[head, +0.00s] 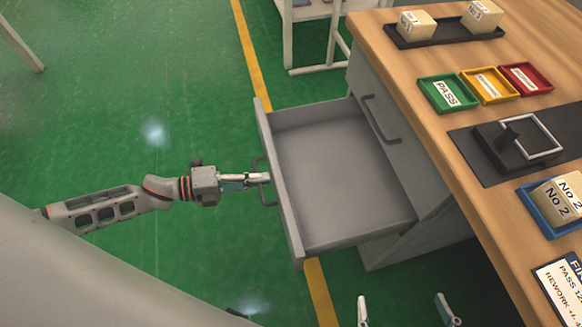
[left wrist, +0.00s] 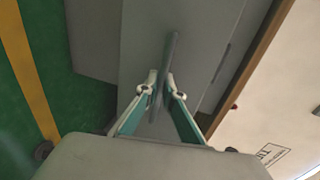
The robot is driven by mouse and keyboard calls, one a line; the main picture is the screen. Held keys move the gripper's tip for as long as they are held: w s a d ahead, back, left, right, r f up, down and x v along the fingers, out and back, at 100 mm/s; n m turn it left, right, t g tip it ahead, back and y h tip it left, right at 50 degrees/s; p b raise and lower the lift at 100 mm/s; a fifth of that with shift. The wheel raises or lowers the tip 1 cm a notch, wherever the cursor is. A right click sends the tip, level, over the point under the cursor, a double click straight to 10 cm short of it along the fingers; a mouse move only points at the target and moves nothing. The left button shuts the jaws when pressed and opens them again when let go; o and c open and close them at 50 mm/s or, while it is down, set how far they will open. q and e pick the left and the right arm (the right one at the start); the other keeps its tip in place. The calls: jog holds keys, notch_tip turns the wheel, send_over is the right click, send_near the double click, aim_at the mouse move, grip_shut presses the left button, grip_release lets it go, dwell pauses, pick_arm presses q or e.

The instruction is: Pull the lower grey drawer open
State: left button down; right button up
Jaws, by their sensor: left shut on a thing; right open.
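The lower grey drawer (head: 335,175) is pulled well out of the grey cabinet under the wooden bench, and its inside looks empty. Its dark bar handle (head: 259,170) is on the front panel. My left gripper (head: 262,179) is at that handle, with its fingers shut on it. In the left wrist view the fingers of my left gripper (left wrist: 162,88) close on both sides of the handle (left wrist: 170,55). My right gripper (head: 405,310) shows at the bottom edge, its two fingertips wide apart and empty.
The upper drawer's handle (head: 379,118) is on the closed front above. The wooden bench top (head: 420,85) holds green (head: 447,94), yellow (head: 489,86) and red (head: 524,79) trays, a black fixture (head: 517,143) and boxes. A white rack (head: 312,40) stands behind. Green floor (head: 110,100) left of the drawer is clear.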

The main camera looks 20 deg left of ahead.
pick_arm(q)
jog(key=f+v, duration=0.1)
jog(key=v, duration=0.5)
jog(key=shift+s+a, duration=0.15)
jog(key=shift+a, duration=0.1)
pick_arm(e)
jog(key=shift+w+a+r, duration=0.1)
jog(key=shift+w+r, duration=0.1)
jog(key=shift+r, duration=0.05)
pick_arm(q)
jog(key=c, duration=2.5)
grip_release()
jog(key=shift+f, duration=0.1)
jog(key=shift+a, duration=0.1)
jog(key=v, duration=1.1)
jog(key=shift+s+a, duration=0.3)
